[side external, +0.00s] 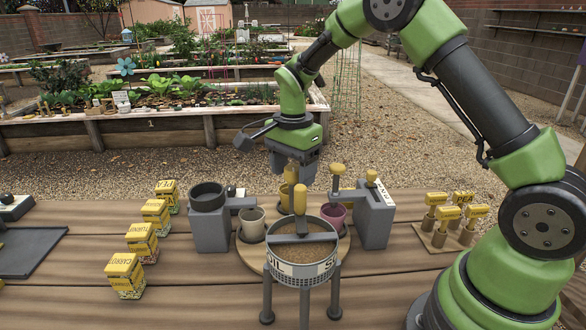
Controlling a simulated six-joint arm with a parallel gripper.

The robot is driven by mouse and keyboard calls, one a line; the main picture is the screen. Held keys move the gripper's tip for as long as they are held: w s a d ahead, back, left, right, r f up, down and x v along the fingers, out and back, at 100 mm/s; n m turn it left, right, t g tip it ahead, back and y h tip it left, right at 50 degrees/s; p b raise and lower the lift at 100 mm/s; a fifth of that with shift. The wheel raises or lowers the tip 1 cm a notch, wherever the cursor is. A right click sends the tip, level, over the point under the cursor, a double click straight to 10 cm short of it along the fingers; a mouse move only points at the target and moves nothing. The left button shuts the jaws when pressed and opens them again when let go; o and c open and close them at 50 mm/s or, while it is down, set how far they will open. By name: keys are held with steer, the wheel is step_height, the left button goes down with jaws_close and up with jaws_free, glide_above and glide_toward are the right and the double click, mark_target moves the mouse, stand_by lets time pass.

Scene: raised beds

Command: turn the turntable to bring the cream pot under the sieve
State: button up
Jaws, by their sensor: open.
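The turntable (247,262) is a round wooden disc on the plank table. The cream pot (252,226) stands on its left part, beside the grey dispenser. A purple pot (333,218) stands on its right part. The sieve (303,272), a round mesh pan with a soil label, brown contents and a yellow upright handle, stands on grey legs over the front of the disc. The cream pot is left of and behind it, not under it. My gripper (291,178) points down behind the sieve, open, close to a mustard-yellow object (287,195) partly hidden there. I cannot tell whether they touch.
A grey dispenser with a dark bowl (208,197) stands left of the disc, another grey unit (375,218) right of it. Yellow seed packets (125,275) line the left.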

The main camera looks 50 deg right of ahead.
steer(key=c, duration=0.9)
steer(key=shift+c, duration=0.2)
steer(key=shift+n, duration=0.4)
steer(key=n, duration=0.3)
steer(key=shift+n, duration=0.3)
steer(key=n, duration=0.4)
steer(key=shift+n, duration=0.3)
steer(key=n, duration=0.8)
steer(key=shift+n, duration=0.3)
